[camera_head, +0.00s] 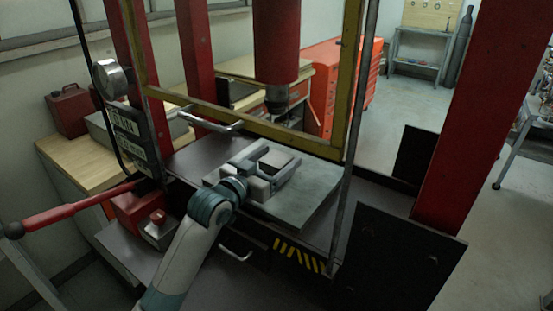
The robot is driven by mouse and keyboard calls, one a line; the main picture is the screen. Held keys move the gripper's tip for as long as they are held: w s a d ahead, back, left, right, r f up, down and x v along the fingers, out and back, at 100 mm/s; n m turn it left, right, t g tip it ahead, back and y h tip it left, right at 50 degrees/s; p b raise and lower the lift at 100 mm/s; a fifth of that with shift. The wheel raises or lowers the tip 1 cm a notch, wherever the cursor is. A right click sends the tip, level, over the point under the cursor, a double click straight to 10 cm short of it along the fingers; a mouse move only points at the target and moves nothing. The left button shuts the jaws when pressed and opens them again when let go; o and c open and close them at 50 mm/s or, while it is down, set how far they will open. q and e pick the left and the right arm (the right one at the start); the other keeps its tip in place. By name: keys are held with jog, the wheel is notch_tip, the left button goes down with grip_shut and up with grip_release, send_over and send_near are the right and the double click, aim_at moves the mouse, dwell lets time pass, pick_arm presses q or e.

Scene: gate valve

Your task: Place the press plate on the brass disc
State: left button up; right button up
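My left gripper (277,160) reaches from below into the red press frame, low over the grey slab (312,203) on the press bed. Its two fingers are spread apart, with a dark patch between them. I cannot tell whether that patch is a held plate or only the gap. I cannot pick out the press plate with certainty. No brass disc shows; it may be hidden by the gripper. My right gripper is not in view.
The red press ram (277,45) hangs above and behind the gripper. Red posts (480,110) stand at the sides. A red lever (75,207) sticks out left, below a pressure gauge (110,79).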

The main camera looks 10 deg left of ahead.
pick_arm(q)
jog(key=shift+r, duration=0.1)
jog(key=b+v, duration=0.3)
jog(key=v, duration=0.8)
jog(key=shift+s+a+b, duration=0.2)
jog(key=shift+s+b, duration=0.1)
jog(key=shift+s, duration=0.15)
dwell(1.1)
